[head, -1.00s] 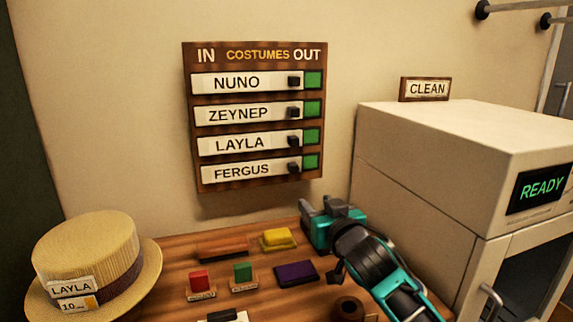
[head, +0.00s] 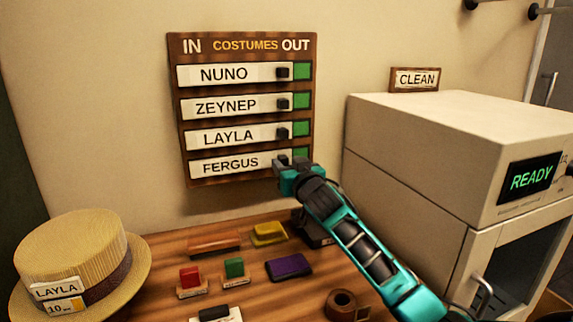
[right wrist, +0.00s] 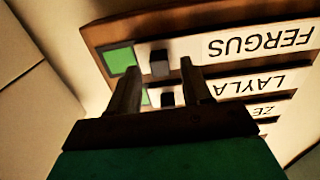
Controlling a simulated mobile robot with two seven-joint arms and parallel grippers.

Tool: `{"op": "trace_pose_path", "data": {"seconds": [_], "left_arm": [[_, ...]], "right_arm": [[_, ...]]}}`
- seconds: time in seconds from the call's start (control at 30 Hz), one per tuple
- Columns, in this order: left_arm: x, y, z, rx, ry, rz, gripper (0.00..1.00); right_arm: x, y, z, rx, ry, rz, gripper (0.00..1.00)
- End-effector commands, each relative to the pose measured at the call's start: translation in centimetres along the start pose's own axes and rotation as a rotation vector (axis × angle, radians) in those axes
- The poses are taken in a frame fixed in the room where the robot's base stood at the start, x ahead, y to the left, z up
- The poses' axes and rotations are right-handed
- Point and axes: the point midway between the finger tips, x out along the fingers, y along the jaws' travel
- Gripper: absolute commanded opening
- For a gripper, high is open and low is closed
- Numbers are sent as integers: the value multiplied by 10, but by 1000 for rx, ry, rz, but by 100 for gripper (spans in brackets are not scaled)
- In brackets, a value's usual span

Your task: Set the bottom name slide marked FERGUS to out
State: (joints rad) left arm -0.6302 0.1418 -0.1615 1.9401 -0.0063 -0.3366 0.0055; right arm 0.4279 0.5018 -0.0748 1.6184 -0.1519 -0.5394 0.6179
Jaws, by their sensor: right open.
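The dark wooden board (head: 248,36) on the wall carries several name slides between IN at left and OUT at right. The bottom slide, FERGUS (head: 226,165), is white with a dark knob at its right end; green shows to the right of it. My right gripper (head: 291,165) is at this knob and partly covers it in the head view. In the right wrist view, upside down, its open fingers (right wrist: 161,67) lie either side of the FERGUS knob (right wrist: 160,63); I cannot tell whether they touch it. My left gripper is not in view.
The LAYLA knob (head: 283,133) is just above my gripper. The NUNO, ZEYNEP and LAYLA slides also show green at right. A cream cabinet (head: 430,130) reading READY stands to the right. Below are a straw hat (head: 75,250) and small coloured blocks on the table (head: 150,300).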

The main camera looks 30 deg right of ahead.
Motion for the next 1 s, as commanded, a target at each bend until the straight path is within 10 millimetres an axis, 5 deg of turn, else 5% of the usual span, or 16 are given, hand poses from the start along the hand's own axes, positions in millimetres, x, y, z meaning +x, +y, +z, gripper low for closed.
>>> {"op": "trace_pose_path", "data": {"seconds": [0.5,1.0], "left_arm": [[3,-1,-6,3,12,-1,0],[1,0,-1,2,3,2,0]], "right_arm": [[14,0,0,1,0,-1,49],[14,-1,0,1,0,-1,1]]}}
